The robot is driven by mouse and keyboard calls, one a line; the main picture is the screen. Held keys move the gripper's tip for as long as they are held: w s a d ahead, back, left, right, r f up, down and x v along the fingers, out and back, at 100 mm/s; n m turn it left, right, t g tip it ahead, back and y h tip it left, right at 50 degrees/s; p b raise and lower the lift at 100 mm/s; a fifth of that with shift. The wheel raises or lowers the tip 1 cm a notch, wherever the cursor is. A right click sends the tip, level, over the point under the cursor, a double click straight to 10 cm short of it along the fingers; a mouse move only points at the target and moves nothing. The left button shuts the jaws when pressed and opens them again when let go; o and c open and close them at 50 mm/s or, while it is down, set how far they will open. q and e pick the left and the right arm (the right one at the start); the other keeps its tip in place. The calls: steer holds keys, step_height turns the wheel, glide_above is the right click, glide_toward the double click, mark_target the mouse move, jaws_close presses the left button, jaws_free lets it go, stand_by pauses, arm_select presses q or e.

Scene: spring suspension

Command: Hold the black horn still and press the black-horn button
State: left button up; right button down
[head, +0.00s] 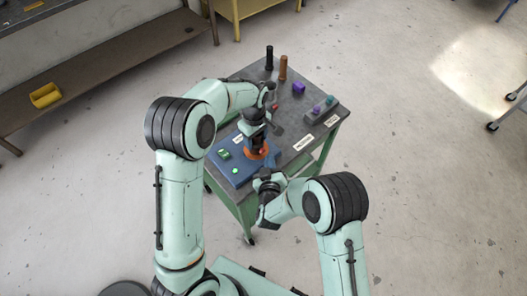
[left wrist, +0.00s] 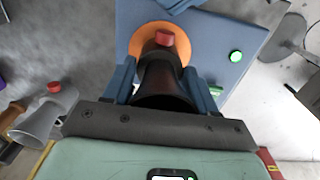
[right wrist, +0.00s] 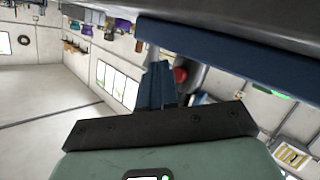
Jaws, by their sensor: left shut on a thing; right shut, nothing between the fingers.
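The black horn (left wrist: 165,80) stands over an orange disc (left wrist: 146,35) on the blue board (left wrist: 255,35). Its red button (left wrist: 165,38) shows at the far end of the horn in the left wrist view. My left gripper (left wrist: 163,68) is shut on the horn, a blue finger on each side. In the head view the left arm partly hides the horn. My right gripper (right wrist: 158,85) is shut and empty. A red button (right wrist: 180,75) shows just beside its fingertips; whether they touch is unclear.
A grey horn (left wrist: 42,118) with a red button lies beside the board. Green lit buttons (left wrist: 236,56) sit on the board.

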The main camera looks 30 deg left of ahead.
steer(key=shift+s+d+f, duration=0.1)
steer(key=shift+s+d, duration=0.2)
steer(key=shift+d, duration=0.5)
steer(key=shift+s+d+r, duration=0.1)
steer(key=shift+s+d, duration=0.25)
steer(key=shift+d, duration=0.4)
steer(key=shift+s+d+f, duration=0.1)
steer(key=shift+s+d, duration=0.2)
steer(key=shift+d, duration=0.5)
arm_select(q)
steer(key=o, duration=1.3)
steer(key=shift+c, duration=0.2)
